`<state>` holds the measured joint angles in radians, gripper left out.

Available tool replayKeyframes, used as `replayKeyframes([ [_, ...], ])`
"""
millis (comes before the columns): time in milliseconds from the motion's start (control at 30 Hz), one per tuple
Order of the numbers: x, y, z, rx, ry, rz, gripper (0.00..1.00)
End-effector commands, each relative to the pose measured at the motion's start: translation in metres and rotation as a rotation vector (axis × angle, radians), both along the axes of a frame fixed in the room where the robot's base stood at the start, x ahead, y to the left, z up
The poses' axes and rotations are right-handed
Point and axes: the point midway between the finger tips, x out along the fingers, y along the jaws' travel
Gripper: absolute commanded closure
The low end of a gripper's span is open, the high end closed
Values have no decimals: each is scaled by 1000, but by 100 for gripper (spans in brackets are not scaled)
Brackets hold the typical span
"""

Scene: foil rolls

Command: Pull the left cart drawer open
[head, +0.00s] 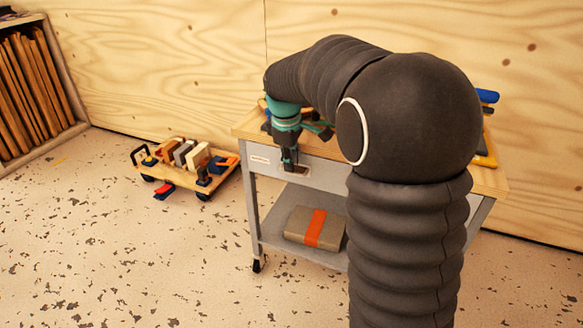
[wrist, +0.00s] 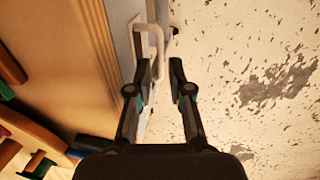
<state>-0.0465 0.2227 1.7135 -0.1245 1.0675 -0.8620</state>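The cart's left drawer (head: 262,161) has a grey front with a small label, below the wooden top. It looks flush with the cart frame. Its pale bar handle (wrist: 157,42) shows in the wrist view, just ahead of my gripper (wrist: 160,70). The handle's near end reaches between the two fingertips, with a gap showing to the right finger; contact with the left finger is unclear. My gripper is open. In the head view my gripper (head: 289,163) points down at the drawer front and partly hides the handle. My arm covers the cart's right part.
The cart's wooden top (head: 245,125) carries tools, seen at the left in the wrist view. A grey box with an orange band (head: 300,227) lies on the lower shelf. A low wheeled trolley (head: 190,160) with blocks stands left. Floor before the cart is clear.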

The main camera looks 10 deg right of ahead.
Motion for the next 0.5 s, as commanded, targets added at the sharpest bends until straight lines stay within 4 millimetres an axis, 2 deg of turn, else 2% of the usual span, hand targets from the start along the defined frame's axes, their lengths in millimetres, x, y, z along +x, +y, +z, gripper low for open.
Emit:
replayKeyframes([
  [200,3,-2,-21,0,0,-1,80],
  [500,4,-3,-25,0,0,-1,80],
])
